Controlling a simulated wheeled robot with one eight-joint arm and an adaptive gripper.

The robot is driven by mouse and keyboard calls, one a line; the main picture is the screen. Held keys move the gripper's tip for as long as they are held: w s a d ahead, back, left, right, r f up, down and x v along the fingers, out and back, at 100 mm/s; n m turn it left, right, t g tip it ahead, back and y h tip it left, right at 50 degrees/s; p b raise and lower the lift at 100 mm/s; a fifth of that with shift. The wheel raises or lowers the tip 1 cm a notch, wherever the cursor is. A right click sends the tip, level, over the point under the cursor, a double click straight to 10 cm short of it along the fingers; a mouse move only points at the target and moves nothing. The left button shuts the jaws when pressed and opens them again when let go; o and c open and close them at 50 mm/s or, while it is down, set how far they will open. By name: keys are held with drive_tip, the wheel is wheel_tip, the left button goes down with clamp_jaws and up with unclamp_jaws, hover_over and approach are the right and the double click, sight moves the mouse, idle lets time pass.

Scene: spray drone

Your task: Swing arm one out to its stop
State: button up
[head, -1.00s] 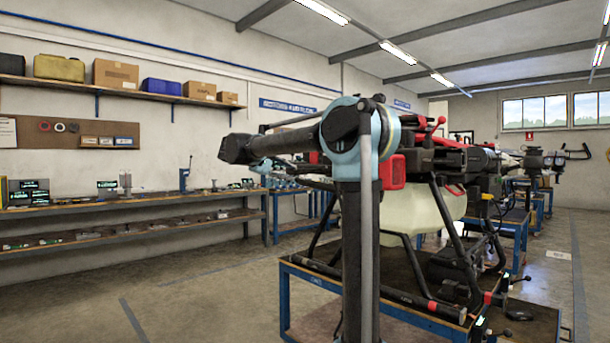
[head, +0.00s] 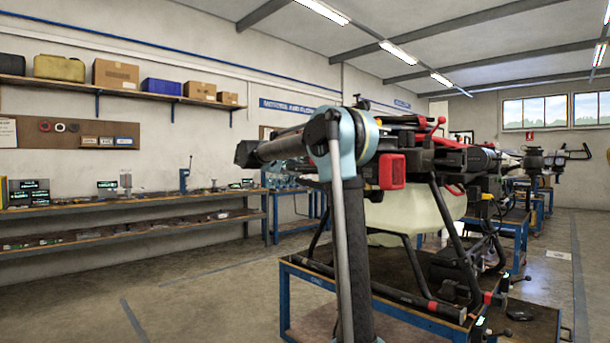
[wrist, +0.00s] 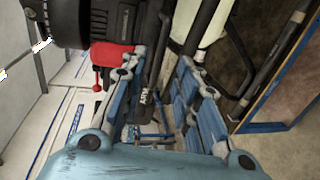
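The spray drone (head: 450,158) stands on a workbench, with black arms, red fittings and a pale tank (head: 410,215). In the wrist view, my gripper (wrist: 160,66) has its two blue-padded fingers spread apart. A black tube marked "ARM" (wrist: 146,92), seemingly arm one, shows between the fingers, nearer the left one. I cannot tell whether a finger touches it. A red fitting (wrist: 112,55) lies just beyond the left finger. In the head view my own arm hides my gripper and part of the drone.
The drone's blue-framed bench (head: 400,316) is close on the right, with black landing legs (head: 452,245) on it. A long wall workbench (head: 130,205) with tools runs along the left. The floor between them is clear.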

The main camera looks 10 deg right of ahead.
sight(304, 170)
drive_tip(key=x, duration=0.6)
drive_tip(key=shift+w+d+f, duration=0.1)
drive_tip(key=shift+w+d, duration=0.15)
drive_tip(key=shift+d, duration=0.05)
clamp_jaws()
